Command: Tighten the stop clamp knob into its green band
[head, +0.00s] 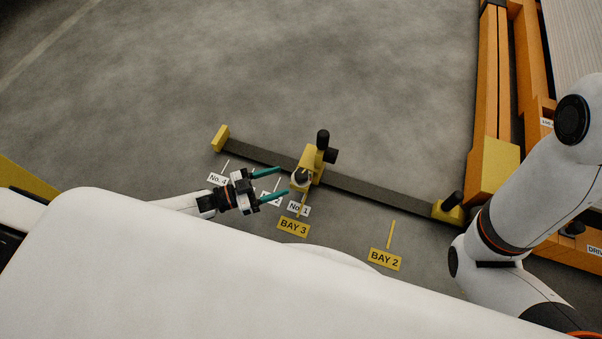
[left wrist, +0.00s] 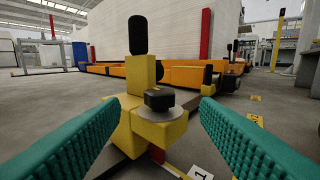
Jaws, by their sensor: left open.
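The yellow stop clamp (head: 311,160) sits on a dark rail (head: 375,190) on the floor. In the left wrist view the clamp (left wrist: 143,72) carries a small black knob (left wrist: 159,99) above a round grey plate (left wrist: 172,124), and a taller black grip (left wrist: 138,36) stands behind it. No green band can be made out. My left gripper (head: 283,184) is open, its teal fingers pointing at the clamp from the left. In the left wrist view the fingers lie either side of the knob, apart from it, with nothing held. My right gripper is not in view.
Yellow end blocks stand at the rail's left end (head: 220,137) and right end (head: 447,211). An orange frame (head: 490,90) stands at right. The floor behind the rail is clear.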

